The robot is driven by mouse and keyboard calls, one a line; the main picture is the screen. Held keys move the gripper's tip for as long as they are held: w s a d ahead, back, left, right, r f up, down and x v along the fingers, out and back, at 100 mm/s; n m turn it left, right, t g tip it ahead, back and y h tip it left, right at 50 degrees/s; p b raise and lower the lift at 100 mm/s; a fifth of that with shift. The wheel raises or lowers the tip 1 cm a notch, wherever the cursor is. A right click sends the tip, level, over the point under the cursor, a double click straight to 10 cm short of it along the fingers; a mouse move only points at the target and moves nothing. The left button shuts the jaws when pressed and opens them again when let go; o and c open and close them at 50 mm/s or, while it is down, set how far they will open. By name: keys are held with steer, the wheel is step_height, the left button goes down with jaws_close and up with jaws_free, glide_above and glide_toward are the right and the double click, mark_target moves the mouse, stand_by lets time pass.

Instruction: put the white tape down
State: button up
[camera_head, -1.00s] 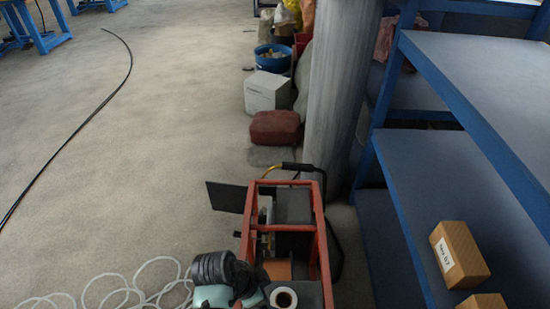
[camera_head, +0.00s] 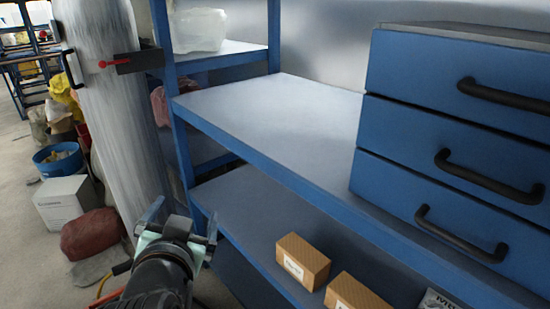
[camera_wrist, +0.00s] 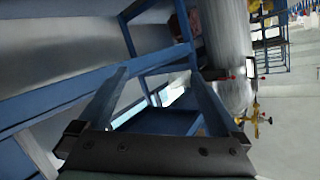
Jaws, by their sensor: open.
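I do not see the white tape in either current view. My gripper (camera_head: 182,222) is at the lower left of the head view, in front of the left end of the blue shelf rack. Its two fingers are spread apart. In the wrist view my gripper (camera_wrist: 160,76) shows its fingers wide apart with nothing held between them. Blue shelf frames and a pale patch show in the gap behind.
The rack's upper shelf (camera_head: 270,110) has a clear grey top beside a blue drawer unit (camera_head: 405,135). Cardboard boxes (camera_head: 302,262) stand on the shelf below. A round pillar (camera_head: 112,110) stands left of the rack. A white box (camera_head: 65,203) and red sack (camera_head: 90,235) lie beyond.

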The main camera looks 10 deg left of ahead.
steer(key=d+r+t, duration=0.3)
steer(key=d+r, duration=0.1)
steer(key=r, duration=0.4)
steer(key=d+r+t, duration=0.3)
steer(key=d+r, duration=0.2)
steer(key=r, duration=0.4)
steer(key=s+d+r+t+h, duration=0.2)
steer(key=s+d+r, duration=0.3)
steer(key=r, duration=0.4)
steer(key=s+d+r+n+t+h, duration=0.1)
steer(key=s+d+r+t+h, duration=0.1)
steer(key=s+d+r+t, duration=0.3)
step_height(320, 180, up, 4)
steer(key=shift+s+d+f, duration=0.1)
steer(key=shift+s+d, duration=0.55)
steer(key=shift+s, duration=0.5)
step_height(320, 180, up, 27)
steer(key=p, duration=2.6)
steer(key=shift+p, duration=0.4)
steer(key=shift+a+f, duration=0.1)
